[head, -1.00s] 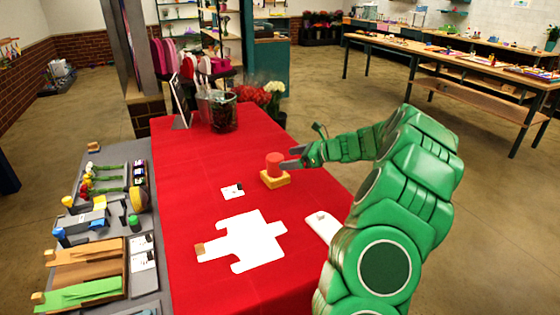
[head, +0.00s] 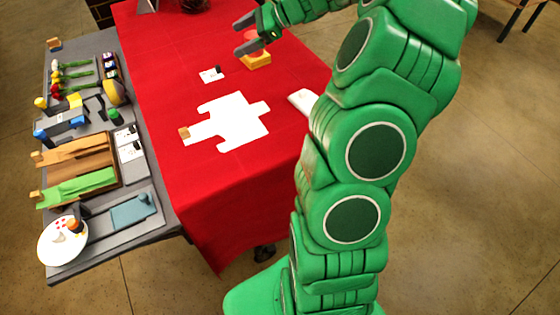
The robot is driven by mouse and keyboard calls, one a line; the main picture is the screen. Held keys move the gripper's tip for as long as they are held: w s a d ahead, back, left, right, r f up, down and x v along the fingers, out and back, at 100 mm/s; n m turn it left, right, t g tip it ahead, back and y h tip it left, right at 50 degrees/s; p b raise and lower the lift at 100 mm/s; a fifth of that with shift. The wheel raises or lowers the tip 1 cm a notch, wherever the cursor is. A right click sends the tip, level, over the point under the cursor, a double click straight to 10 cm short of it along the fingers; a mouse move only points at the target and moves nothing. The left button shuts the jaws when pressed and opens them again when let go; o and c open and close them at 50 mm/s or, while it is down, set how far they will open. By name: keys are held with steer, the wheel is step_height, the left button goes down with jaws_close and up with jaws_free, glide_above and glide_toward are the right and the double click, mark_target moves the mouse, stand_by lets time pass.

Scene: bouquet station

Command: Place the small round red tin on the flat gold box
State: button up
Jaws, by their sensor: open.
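The flat gold box (head: 258,61) lies on the red cloth near the far right edge of the table. The small round red tin (head: 251,47) is on top of the box, partly hidden by my gripper. My gripper (head: 239,38) is open, with its dark fingers beside and above the tin. I cannot tell from this view whether the fingers touch the tin.
A white unfolded sheet (head: 232,122) lies mid-table, with a small card (head: 212,75) behind it and a white flat item (head: 302,100) to the right. A grey side table (head: 150,228) holds flowers, ribbons and a plate (head: 62,242). Front red cloth is clear.

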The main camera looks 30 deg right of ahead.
steer(key=s+a+r+n+g+h, duration=0.3)
steer(key=s+a+n+g, duration=0.3)
steer(key=s+a+n, duration=0.9)
steer(key=s+d+f+n+g+h, duration=0.1)
steer(key=s+n+h, duration=0.2)
steer(key=s, duration=1.1)
steer(key=s+f+n+h, duration=0.2)
steer(key=s+n+h, duration=0.1)
steer(key=s, duration=1.2)
steer(key=shift+s+d+f+g+h, duration=0.3)
steer(key=shift+d+g+h, duration=0.1)
steer(key=shift+h, duration=0.3)
